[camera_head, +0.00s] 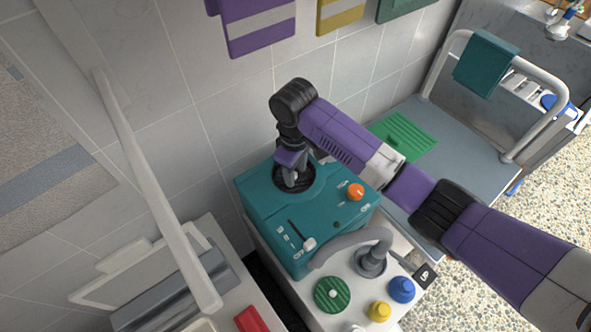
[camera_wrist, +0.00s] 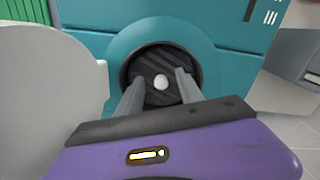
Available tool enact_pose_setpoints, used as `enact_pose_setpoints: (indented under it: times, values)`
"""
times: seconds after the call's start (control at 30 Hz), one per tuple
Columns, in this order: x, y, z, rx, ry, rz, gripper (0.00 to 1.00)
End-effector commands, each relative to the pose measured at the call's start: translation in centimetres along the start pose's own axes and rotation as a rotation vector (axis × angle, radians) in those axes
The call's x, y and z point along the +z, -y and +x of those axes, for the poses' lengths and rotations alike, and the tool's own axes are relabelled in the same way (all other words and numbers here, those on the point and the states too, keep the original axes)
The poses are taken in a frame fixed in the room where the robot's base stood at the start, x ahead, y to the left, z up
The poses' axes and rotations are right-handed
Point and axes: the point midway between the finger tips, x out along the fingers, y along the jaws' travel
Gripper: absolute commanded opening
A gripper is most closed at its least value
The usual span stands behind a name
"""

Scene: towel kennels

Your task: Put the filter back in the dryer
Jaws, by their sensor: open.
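The dryer (camera_head: 262,213) is a teal box with a round port on its face; it fills the upper wrist view (camera_wrist: 235,50). A dark ribbed disc with a white central knob (camera_wrist: 161,83), apparently the filter, sits inside the port's teal ring. My gripper (camera_head: 292,180) is at the port, and it also shows in the wrist view (camera_wrist: 159,76). Its grey fingers are open, one on each side of the knob, with visible gaps. In the head view my gripper hides most of the port. I cannot tell whether the disc is fully seated.
The dryer carries an orange knob (camera_head: 355,191) and a lever (camera_head: 308,244). A green ribbed disc (camera_head: 332,294), a yellow knob (camera_head: 379,311), a blue knob (camera_head: 402,289) and a grey hose (camera_head: 345,243) are in front. A trolley (camera_head: 463,150) stands at right.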

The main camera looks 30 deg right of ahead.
Motion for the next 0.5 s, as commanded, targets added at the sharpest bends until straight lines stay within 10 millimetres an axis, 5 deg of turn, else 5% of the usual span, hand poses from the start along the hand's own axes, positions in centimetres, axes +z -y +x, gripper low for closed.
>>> enact_pose_setpoints:
  times: [0.17, 0.5]
  values:
    - [0.0, 0.0, -0.4, 0.0, -0.001, 0.0, 0.44]
    - [-0.1, 0.0, -5.4, 0.001, -0.002, -0.001, 0.44]
